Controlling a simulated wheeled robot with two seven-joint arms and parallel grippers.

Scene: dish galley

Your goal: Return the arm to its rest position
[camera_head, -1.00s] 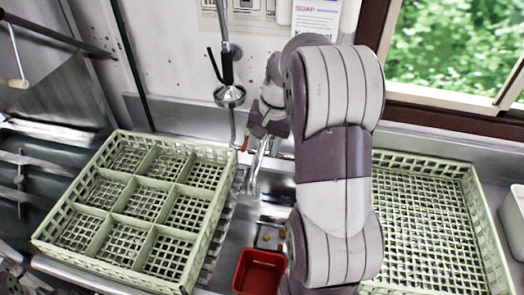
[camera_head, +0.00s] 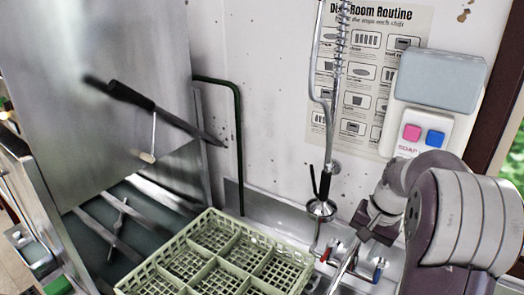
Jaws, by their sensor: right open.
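My right arm (camera_head: 455,225) comes in at the lower right, grey and white with dark bands. It bends at a large joint, and its forearm reaches back toward the sink taps. My right gripper (camera_head: 366,231) is small in this view, above the taps and in front of the wall. It is open, and I see nothing held in it. My left arm and gripper are out of view.
A pale green compartment rack (camera_head: 172,268) stands empty at the bottom centre. Taps with a red handle (camera_head: 327,252) and a blue handle (camera_head: 378,268) stand close to my gripper. A spray hose (camera_head: 318,207) hangs left of it. A steel dishwasher (camera_head: 110,60) stands left. A soap dispenser (camera_head: 425,130) is on the wall.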

